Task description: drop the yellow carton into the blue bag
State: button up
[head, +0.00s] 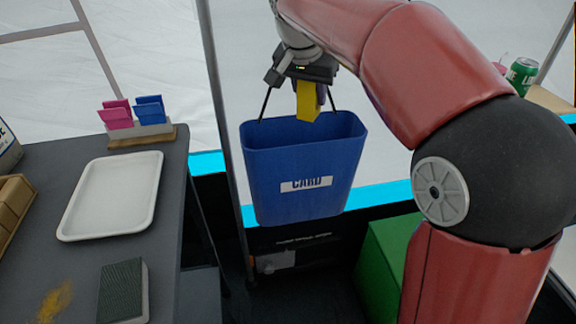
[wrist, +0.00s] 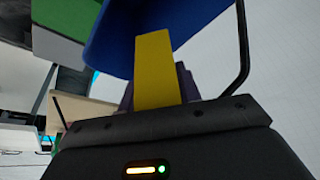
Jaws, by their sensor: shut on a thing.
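My gripper (head: 309,84) is shut on the yellow carton (head: 307,101), which hangs below it. The carton also shows upright in the middle of the wrist view (wrist: 156,72). The blue container labelled "CARD" (head: 303,184) is just below, with its opening facing up; it looks like a rigid bin.
A dark counter on the left holds a white tray (head: 112,196), a dark sponge-like block (head: 122,291), yellow powder (head: 54,300) and a stand with pink and blue cards (head: 140,131). A pole (head: 222,120) stands left of the container. A green box (head: 388,262) is below right.

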aim_at(307, 96)
jog(key=shift+f+b, duration=2.9)
jog(key=shift+f, duration=0.1)
jog(key=o, duration=1)
jog(key=shift+r, duration=0.1)
jog(key=shift+s+a+r, duration=0.1)
jog(key=shift+s+r, duration=0.05)
jog(key=shift+r, duration=0.3)
jog(key=p+v, duration=0.1)
jog(key=v, duration=0.6)
jog(key=shift+f, duration=0.1)
